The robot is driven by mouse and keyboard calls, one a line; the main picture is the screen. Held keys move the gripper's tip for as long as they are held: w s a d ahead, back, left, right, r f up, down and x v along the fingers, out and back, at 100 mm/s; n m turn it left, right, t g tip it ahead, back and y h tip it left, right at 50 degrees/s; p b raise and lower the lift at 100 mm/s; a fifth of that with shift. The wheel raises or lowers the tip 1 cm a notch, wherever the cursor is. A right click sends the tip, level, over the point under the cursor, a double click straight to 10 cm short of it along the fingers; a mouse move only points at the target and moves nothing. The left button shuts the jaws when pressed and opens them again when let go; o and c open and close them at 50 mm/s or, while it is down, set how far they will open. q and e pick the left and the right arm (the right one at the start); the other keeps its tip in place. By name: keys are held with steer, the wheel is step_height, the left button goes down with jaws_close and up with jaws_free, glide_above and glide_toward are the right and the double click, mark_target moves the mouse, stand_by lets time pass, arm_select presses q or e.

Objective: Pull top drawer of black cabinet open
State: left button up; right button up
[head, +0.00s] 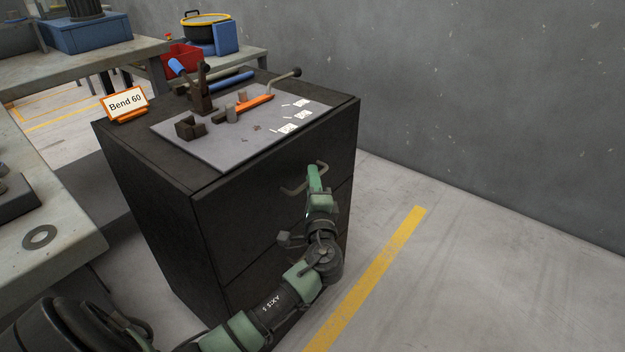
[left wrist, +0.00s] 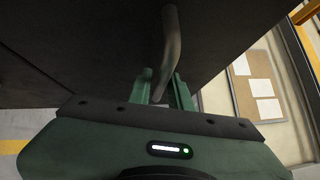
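The black cabinet (head: 150,185) stands in the middle of the head view. Its top drawer (head: 245,205) looks flush with the cabinet body. A grey bar handle (head: 292,191) sticks out from the drawer front. My left gripper (head: 316,172) is at the handle's right part and hides some of it. In the left wrist view the handle (left wrist: 172,45) runs down between the two green fingers of my left gripper (left wrist: 163,88). The fingers stand apart, with a small gap at the left finger; a firm grip does not show. My right gripper is not in view.
On the cabinet top are a grey plate (head: 205,150) with bending tools and a "Bend 60" sign (head: 125,103). A workbench (head: 70,215) stands close on the left. Free floor with a yellow line (head: 385,255) lies right of the cabinet, before a grey wall (head: 480,110).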

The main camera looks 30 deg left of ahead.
arm_select(q)
jaws_close()
steer(key=shift+f, duration=0.1)
stand_by(1.2)
